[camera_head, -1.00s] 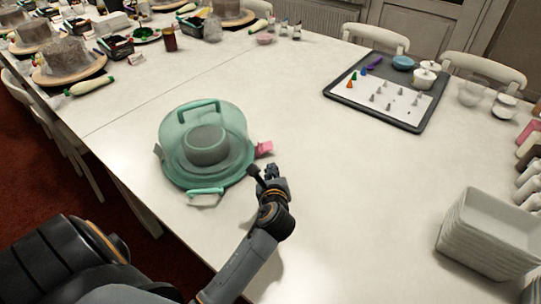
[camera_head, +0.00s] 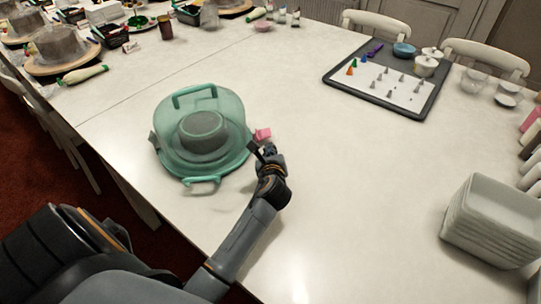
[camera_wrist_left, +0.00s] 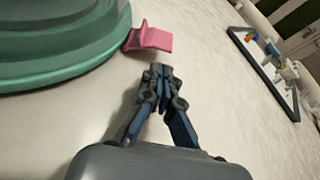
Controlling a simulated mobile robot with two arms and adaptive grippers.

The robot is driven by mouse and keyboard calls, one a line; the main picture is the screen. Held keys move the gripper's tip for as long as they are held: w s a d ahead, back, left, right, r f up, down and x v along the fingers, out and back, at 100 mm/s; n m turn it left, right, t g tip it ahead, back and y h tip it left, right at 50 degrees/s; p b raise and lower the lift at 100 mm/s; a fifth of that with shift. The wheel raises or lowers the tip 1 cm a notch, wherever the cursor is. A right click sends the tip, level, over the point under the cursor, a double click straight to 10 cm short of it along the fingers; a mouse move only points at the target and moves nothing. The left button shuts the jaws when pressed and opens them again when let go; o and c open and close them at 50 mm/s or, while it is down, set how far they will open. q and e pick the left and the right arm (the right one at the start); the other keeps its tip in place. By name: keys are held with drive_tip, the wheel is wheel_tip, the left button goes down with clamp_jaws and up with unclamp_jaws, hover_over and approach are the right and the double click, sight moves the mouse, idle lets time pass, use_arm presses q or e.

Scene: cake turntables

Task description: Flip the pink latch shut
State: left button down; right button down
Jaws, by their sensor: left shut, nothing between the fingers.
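A green cake carrier with a see-through dome stands on the white table; its green base rim (camera_head: 200,178) and a grey round cake (camera_head: 203,130) inside show in the head view. The pink latch (camera_head: 262,134) sticks outward from the carrier's right side. In the left wrist view the pink latch (camera_wrist_left: 150,38) lies flared out beside the green base (camera_wrist_left: 60,70). My left gripper (camera_head: 262,150) is shut and empty, just in front of the latch. In the left wrist view its fingertips (camera_wrist_left: 160,70) are below the latch with a small gap. My right gripper is out of view.
A dark tray (camera_head: 335,82) with a white sheet and piping tips lies at the back right. Stacked white trays (camera_head: 490,225) stand at the right edge. The table between them is clear. Chairs stand along the far side.

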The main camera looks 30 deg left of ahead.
sight(267, 133)
use_arm(q)
drive_tip(key=shift+x, duration=2.15)
drive_tip(key=shift+r+n+t+p, duration=0.3)
drive_tip(key=shift+r+n+p, duration=0.1)
drive_tip(key=shift+n, duration=0.1)
drive_tip(key=shift+s+a+r+n+h+p, duration=0.15)
drive_tip(key=shift+n+h+p, duration=0.15)
drive_tip(key=shift+h+p, duration=0.1)
drive_tip(key=shift+s+a+r+n+t+p, duration=0.2)
drive_tip(key=shift+r+n+t+p, duration=0.3)
drive_tip(key=shift+n+p, duration=0.25)
drive_tip(key=shift+a+r+n+h, duration=0.1)
drive_tip(key=shift+n+h, duration=0.15)
drive_tip(key=shift+h, duration=0.05)
drive_tip(key=shift+s+a+r+p, duration=0.3)
drive_tip(key=shift+a+r+p, duration=0.05)
drive_tip(key=shift+p, duration=0.8)
drive_tip(key=shift+f, duration=0.15)
